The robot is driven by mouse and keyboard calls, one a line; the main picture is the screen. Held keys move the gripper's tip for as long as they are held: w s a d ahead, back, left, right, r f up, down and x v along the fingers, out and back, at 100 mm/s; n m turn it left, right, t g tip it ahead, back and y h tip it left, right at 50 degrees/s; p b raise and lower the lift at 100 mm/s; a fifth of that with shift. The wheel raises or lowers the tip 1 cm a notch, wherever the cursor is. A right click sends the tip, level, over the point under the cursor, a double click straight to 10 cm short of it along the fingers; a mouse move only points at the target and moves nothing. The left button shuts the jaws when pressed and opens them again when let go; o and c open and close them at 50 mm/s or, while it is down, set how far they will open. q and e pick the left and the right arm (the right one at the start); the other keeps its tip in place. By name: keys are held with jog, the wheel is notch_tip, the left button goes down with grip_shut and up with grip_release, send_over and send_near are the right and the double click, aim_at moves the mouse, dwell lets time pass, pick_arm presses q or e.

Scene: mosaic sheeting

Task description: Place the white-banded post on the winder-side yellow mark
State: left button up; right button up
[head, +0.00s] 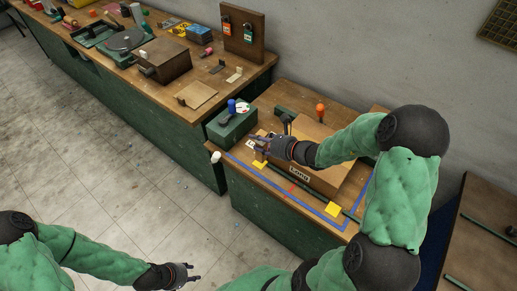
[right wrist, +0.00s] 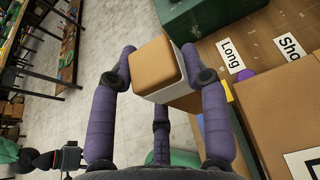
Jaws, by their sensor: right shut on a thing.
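In the right wrist view, a post (right wrist: 158,68) with a tan wooden top and white sides sits between the fingers of my right gripper (right wrist: 160,75). In the head view my right gripper (head: 262,145) is over the bench near the green box; the post is hard to make out there. One yellow mark (head: 260,165) lies just below this gripper, at the left end of the blue-taped area. Another yellow mark (head: 333,209) lies bare at the front right. Whether the post touches the bench is unclear. My left gripper (head: 190,273) is empty, fingers apart, above the floor.
A large tan box (head: 312,178) stands on the bench beside my right arm. The green box (head: 232,124) carries blue and white items. Labels reading "Long" (right wrist: 231,56) and "Sho" (right wrist: 291,46) lie close by. A long, cluttered bench (head: 197,98) runs behind.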

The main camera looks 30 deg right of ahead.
jog(key=w+d+f+b, duration=0.1)
jog(key=w+f+b, duration=0.2)
jog(key=f, duration=0.4)
jog(key=shift+w+d+f, duration=0.15)
jog(key=shift+w+f, duration=0.05)
jog(key=shift+f, duration=0.2)
jog(key=o, duration=1.2)
jog(key=shift+c, duration=0.2)
